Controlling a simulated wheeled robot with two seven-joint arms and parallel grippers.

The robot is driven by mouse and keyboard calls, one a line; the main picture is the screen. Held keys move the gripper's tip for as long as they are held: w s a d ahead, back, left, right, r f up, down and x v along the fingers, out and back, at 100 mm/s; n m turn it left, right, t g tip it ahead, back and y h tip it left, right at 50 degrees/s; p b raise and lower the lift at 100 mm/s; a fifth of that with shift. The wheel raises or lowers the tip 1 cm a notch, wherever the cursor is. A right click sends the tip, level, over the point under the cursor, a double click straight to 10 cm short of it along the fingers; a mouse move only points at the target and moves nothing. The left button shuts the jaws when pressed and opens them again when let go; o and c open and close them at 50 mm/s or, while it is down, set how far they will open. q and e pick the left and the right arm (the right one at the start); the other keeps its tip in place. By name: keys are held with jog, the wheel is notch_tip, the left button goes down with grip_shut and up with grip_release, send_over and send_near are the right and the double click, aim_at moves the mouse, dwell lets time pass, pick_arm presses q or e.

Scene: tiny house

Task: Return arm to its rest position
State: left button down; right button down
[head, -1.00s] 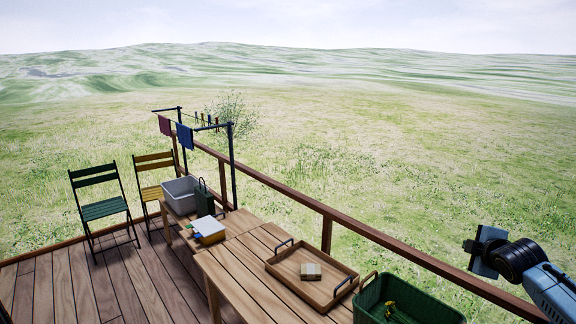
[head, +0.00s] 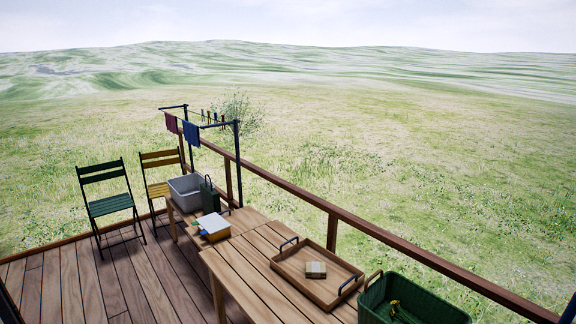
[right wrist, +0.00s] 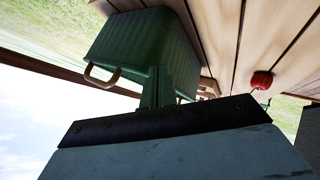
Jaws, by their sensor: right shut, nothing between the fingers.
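My right gripper (right wrist: 158,88) shows in the right wrist view with its narrow fingers together and nothing between them. The green basket (right wrist: 140,45) is behind the fingers in that tilted view; I cannot tell the exact gap. In the head view the same basket (head: 440,304) stands at the bottom right, with a yellow item inside. Only a small bluish sliver, probably my right arm, shows at the right edge of the head view. My left gripper is out of view.
A wooden table (head: 240,280) carries a tray (head: 300,283) holding a small block (head: 316,270). Further back are a grey bin (head: 184,194), a dark green can (head: 210,196) and a white-topped box (head: 214,226). A railing (head: 400,245) runs behind. Two folding chairs stand left.

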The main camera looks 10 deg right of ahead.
jog(key=s+a+f+g+y, duration=0.1)
jog(key=s+a+f+g, duration=0.2)
jog(key=s+a+f, duration=0.75)
jog(key=s+a+f+m+g+y, duration=0.15)
jog(key=s+a+f, duration=0.35)
jog(key=s, duration=1)
jog(key=s+a+f+g+y, duration=0.1)
jog(key=s+a+f+g, duration=0.3)
jog(key=s+a+f, duration=0.55)
jog(key=s+f+b, duration=0.3)
jog(key=f+b, duration=1.3)
jog(key=b, duration=0.2)
jog(key=shift+s, duration=0.2)
jog(key=shift+a, duration=0.1)
